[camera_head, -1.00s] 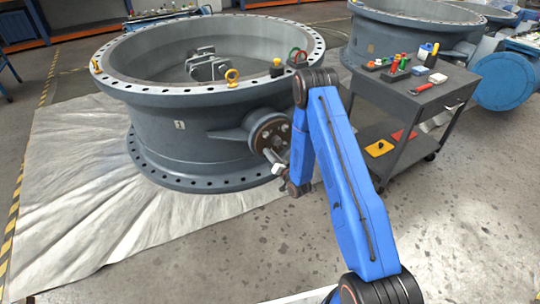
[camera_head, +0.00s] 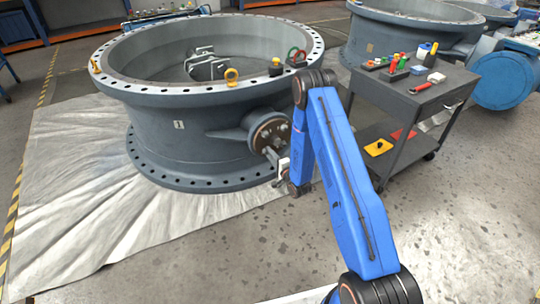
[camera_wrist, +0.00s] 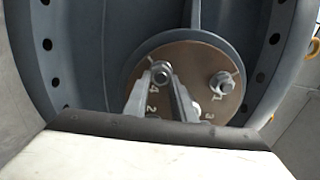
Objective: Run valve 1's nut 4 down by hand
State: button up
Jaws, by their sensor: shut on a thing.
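Valve 1 (camera_head: 185,150) is the large grey ring body with a "1" tag, standing upright on a pale sheet. Its brown round flange plate (camera_head: 268,132) also shows in the wrist view (camera_wrist: 205,58), with stamped numbers. Nut 4 (camera_wrist: 161,71) sits on a stud just above the stamped "4". My gripper (camera_wrist: 160,82) reaches up to it, one finger on each side, shut on the nut. The fingers partly cover the lower plate and the fasteners there. Nut 1 (camera_wrist: 222,82) is to the right, apart from the fingers. In the head view my gripper (camera_head: 281,165) is small beside the flange.
A dark cart (camera_head: 415,92) with tools and coloured parts stands to the right of my arm. A yellow eyebolt (camera_head: 231,77) stands on the valve's top rim. More large valves are behind. The floor at the front is clear.

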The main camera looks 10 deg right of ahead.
jog(key=m, duration=0.6)
jog(key=shift+s+f+m, duration=0.1)
jog(key=shift+f+m, duration=0.15)
jog(key=shift+m, duration=0.05)
dwell(0.4)
jog(key=o, duration=1.1)
jog(key=shift+c, duration=0.2)
jog(key=shift+s, duration=0.1)
jog(key=v, duration=1.7)
